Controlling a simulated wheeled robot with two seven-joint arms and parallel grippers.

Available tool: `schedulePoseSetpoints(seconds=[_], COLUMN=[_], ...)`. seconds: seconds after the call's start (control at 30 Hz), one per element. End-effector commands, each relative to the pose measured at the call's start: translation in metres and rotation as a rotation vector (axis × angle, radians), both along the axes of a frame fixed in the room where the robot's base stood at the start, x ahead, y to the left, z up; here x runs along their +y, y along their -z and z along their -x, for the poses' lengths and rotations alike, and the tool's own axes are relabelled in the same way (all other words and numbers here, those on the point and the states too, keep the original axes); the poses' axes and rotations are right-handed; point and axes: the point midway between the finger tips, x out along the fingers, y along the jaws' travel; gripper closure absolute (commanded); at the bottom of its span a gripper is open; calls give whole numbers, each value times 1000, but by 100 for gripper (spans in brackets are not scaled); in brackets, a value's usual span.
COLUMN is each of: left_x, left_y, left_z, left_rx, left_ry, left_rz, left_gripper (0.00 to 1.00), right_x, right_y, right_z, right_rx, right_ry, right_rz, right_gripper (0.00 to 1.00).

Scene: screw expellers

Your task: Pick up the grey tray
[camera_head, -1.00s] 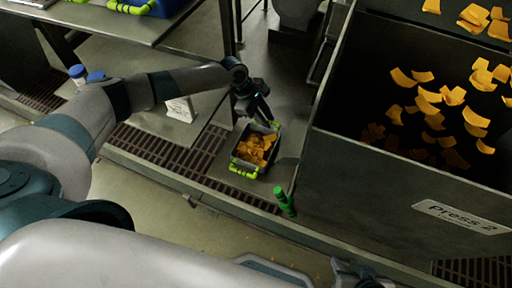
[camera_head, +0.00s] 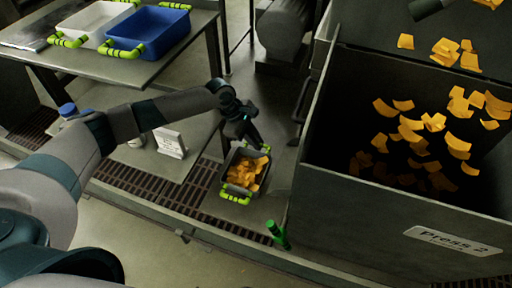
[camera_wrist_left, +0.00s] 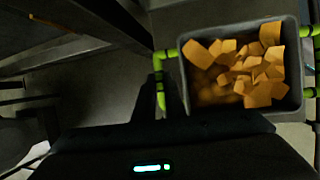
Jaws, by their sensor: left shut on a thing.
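The grey tray (camera_head: 225,177) is filled with orange curved pieces and has lime-green handles at its two ends. It is beside the dark press, above the floor grating. My left gripper (camera_head: 257,144) is at the tray's far end, shut on the far green handle (camera_head: 266,148). In the left wrist view, the green handle (camera_wrist_left: 159,82) passes by the dark fingers (camera_wrist_left: 168,95), and the tray (camera_wrist_left: 295,62) lies right of them, looking level. Whether the tray's underside touches anything is hidden. My right gripper is not in view.
The press hopper (camera_head: 340,190), labelled Press 2, stands close on the right with orange pieces in and above it. A green-handled part (camera_head: 279,235) is near the tray. A table at upper left holds a blue tray (camera_head: 160,37) and a white tray (camera_head: 88,22).

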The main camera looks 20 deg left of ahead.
Motion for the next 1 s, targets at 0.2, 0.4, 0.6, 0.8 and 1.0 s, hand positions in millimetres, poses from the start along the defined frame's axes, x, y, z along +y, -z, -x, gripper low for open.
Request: schedulePoseSetpoints(seconds=[0.2, 0.4, 0.6, 0.8, 1.0], left_x=[0, 0, 0, 0, 0], left_y=[-36, -48, -49, -49, -50], left_z=[0, 0, 0, 0, 1], left_rx=[-2, 0, 0, 0, 0], left_ry=[0, 1, 1, 0, 7], left_rz=[1, 0, 0, 0, 0], left_gripper=[100, 100, 100, 100, 100], right_x=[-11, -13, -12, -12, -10], right_y=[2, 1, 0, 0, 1], right_z=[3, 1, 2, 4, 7], right_rx=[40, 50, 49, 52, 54], right_ry=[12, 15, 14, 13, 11], right_rz=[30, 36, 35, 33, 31], right_gripper=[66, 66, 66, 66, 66])
